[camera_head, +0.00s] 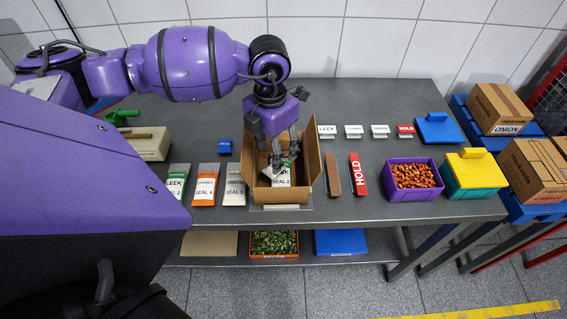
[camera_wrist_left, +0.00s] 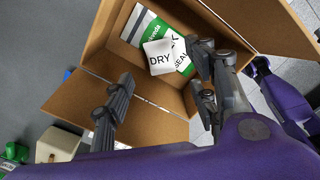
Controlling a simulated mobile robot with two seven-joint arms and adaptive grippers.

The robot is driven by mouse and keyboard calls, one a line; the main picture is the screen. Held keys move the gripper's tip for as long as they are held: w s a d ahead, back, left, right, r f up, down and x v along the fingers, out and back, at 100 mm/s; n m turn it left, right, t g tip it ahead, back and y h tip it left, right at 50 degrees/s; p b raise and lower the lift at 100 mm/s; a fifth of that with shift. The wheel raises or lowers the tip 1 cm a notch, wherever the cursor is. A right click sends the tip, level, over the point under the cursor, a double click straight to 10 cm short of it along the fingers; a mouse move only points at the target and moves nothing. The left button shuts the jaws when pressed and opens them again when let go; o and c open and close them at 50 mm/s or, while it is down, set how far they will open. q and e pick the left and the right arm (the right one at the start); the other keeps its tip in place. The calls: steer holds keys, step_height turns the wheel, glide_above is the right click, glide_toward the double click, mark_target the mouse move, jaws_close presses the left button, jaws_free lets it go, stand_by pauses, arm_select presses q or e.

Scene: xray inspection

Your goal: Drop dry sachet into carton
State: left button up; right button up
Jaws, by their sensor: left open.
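The open carton (camera_head: 312,165) stands on the grey table with its flaps up. Inside it lies a green and white leek packet (camera_head: 284,180), also in the left wrist view (camera_wrist_left: 128,28). The white dry sachet (camera_wrist_left: 160,57), marked DRY, shows over that packet in the left wrist view, apart from the fingers; whether it rests there or is still falling I cannot tell. My left gripper (camera_head: 284,158) points down into the carton's mouth, its fingers spread and empty. It partly hides the carton's inside in the head view. My right gripper is not in view.
Small signs (camera_head: 354,131) line the back.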

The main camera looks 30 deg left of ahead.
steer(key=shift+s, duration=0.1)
arm_select(q)
step_height(320, 180, up, 12)
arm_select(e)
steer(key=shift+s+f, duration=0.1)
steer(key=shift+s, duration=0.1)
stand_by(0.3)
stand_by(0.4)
